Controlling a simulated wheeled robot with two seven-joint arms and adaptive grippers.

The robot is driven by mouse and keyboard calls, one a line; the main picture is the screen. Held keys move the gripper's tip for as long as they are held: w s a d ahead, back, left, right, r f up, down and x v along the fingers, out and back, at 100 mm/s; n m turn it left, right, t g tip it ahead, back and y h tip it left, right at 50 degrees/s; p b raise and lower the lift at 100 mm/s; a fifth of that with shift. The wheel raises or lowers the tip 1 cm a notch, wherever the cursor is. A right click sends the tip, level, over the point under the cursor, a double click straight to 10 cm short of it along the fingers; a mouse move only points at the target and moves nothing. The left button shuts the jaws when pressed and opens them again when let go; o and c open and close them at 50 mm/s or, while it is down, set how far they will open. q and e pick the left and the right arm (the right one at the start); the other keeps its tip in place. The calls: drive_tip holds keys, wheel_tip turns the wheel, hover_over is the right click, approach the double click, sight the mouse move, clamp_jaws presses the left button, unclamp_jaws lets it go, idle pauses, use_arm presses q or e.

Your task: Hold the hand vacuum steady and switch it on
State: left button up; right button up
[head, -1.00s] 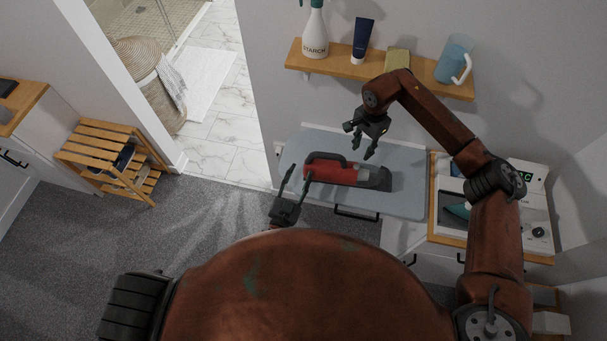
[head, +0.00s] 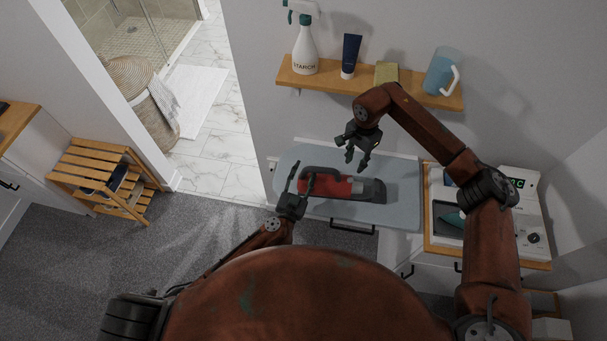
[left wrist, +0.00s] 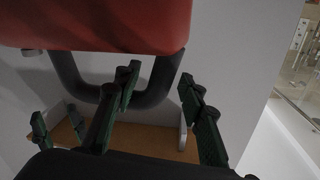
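The hand vacuum (head: 345,187), red with a dark nose and dark handle, lies on the grey-blue ironing-board-like surface (head: 400,212). In the left wrist view its red body (left wrist: 110,20) fills the top, with the dark handle loop (left wrist: 155,95) below. My left gripper (head: 301,177) is open at the vacuum's left, handle end. In the left wrist view its fingers (left wrist: 160,85) are apart, close to the handle loop; I cannot tell if they touch it. My right gripper (head: 356,157) is open and empty, above and behind the vacuum's middle. The switch is too small to make out.
A wall shelf (head: 415,97) behind holds a starch spray bottle (head: 305,50), a dark tube (head: 350,55), a yellowish box (head: 386,73) and a blue jug (head: 440,72). A white machine (head: 525,215) stands right. A slatted wooden stand (head: 95,165) is at left.

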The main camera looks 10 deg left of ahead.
use_arm(q)
drive_tip(key=shift+c, duration=0.5)
clamp_jaws()
idle(0.3)
use_arm(e)
clamp_jaws()
idle(1.1)
